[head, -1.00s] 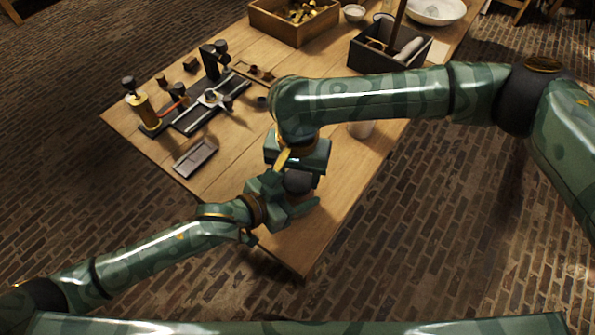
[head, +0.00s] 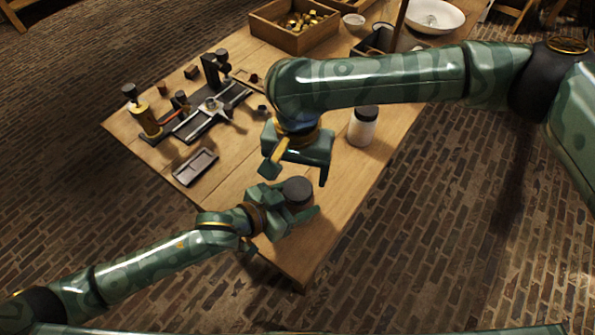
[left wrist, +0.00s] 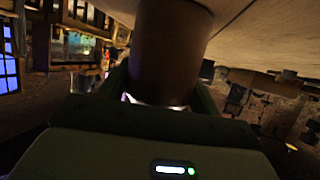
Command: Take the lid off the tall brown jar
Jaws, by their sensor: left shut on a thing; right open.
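The tall brown jar (left wrist: 168,50) shows in the left wrist view between my left fingers. In the head view its round dark lid (head: 298,191) is on top, and the body is mostly hidden by my left gripper (head: 292,208). My left gripper is shut on the jar near the table's front corner. My right gripper (head: 297,172) is open and empty, fingers pointing down, just behind and above the lid and apart from it.
A white jar with a dark lid (head: 362,126) stands to the right on the table (head: 235,190). A small grey tray (head: 196,166) and a black tool rig (head: 212,112) are at left. A wooden crate (head: 294,37) and a white bowl (head: 434,16) are farther back.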

